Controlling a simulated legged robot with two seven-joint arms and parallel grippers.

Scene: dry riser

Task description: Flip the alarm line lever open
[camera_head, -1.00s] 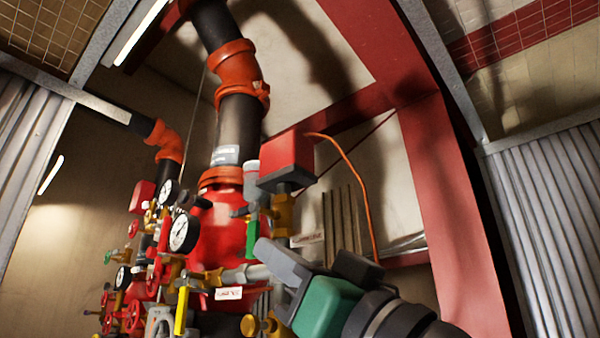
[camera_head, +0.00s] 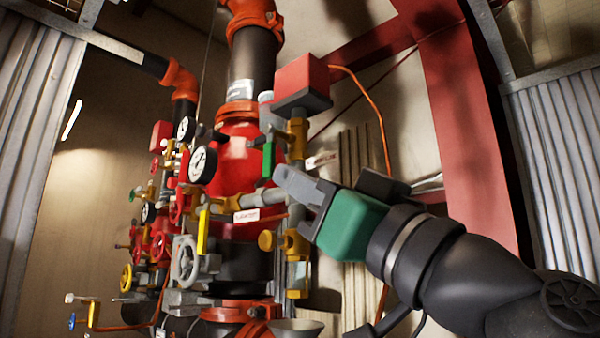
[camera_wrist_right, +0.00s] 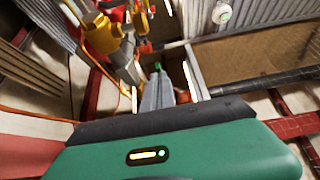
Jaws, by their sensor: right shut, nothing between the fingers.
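A green lever (camera_head: 268,159) hangs upright on the pipework below a red box. A yellow lever (camera_head: 203,230) hangs lower left, beside a white tag (camera_head: 259,215) whose print I cannot read; I cannot tell which lever is the alarm line one. My right gripper (camera_head: 284,178) is shut and empty, its fingertips just below and right of the green lever in the head view. I cannot tell if they touch it. In the right wrist view the shut fingers (camera_wrist_right: 158,96) point at a small green piece (camera_wrist_right: 157,67), probably that lever's end. My left gripper is not in view.
Gauges (camera_head: 203,164), red handwheels and brass valves crowd the left of the riser (camera_head: 240,180). A brass valve (camera_head: 295,243) sits close under my right gripper. The red box (camera_head: 302,80) with an orange cable stands above. A red steel column (camera_head: 468,130) rises at right.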

